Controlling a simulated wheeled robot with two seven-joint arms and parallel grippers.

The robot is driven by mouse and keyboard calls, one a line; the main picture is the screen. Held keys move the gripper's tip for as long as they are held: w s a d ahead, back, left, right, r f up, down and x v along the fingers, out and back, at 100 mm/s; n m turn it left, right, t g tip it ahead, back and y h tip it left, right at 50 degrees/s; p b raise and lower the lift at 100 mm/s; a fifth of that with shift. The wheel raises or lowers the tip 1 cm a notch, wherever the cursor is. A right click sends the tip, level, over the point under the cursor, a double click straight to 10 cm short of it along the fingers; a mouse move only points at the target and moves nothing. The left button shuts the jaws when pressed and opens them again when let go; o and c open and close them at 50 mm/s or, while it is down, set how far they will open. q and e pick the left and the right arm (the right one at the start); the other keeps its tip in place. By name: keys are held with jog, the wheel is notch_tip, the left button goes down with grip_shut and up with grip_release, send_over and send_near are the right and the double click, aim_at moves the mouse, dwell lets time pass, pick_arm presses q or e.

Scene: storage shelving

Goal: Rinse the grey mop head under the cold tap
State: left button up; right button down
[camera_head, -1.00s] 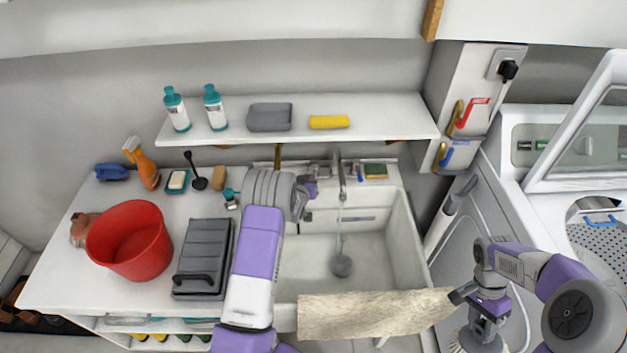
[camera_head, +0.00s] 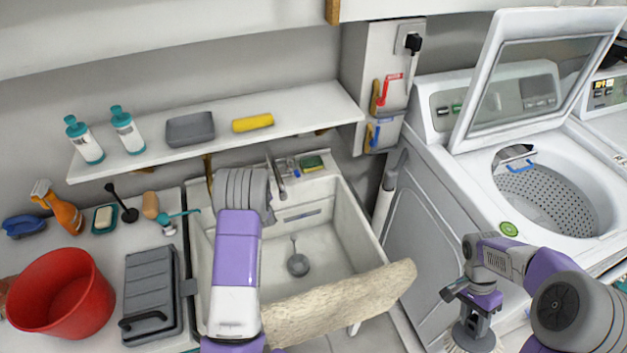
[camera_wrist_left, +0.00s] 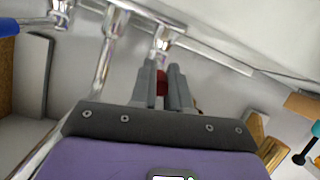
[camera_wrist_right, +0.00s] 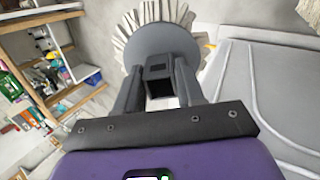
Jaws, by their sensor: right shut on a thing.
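My right gripper (camera_head: 470,297) is shut on the grey mop head (camera_wrist_right: 160,50). Its grey hub is at the fingers, with pale strands fanning out beyond. In the head view the mop head (camera_head: 471,337) hangs low at right, outside the white sink (camera_head: 338,275). My left gripper (camera_wrist_left: 162,85) is at the taps behind the sink; my own arm hides it in the head view. In the left wrist view its fingers flank a red part (camera_wrist_left: 162,83). I cannot tell whether they grip it. A blue lever (camera_wrist_left: 9,27) shows at left. The chrome spout (camera_head: 277,178) points over the sink.
A pale, rough strip (camera_head: 345,303) lies along the sink's front edge. A grey round thing (camera_head: 297,265) sits in the sink. A red bucket (camera_head: 62,297) and grey case (camera_head: 152,295) stand at left. An open washing machine (camera_head: 440,200) stands at right.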

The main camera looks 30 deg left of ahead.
pick_arm(q)
jog(key=o, duration=0.4)
jog(key=shift+w+d, duration=0.1)
pick_arm(e)
jog(key=shift+d, duration=0.1)
pick_arm(q)
jog(key=p+v, duration=0.1)
jog(key=v, duration=1.1)
jog(key=shift+p, duration=0.3)
pick_arm(e)
jog(key=shift+r, duration=0.8)
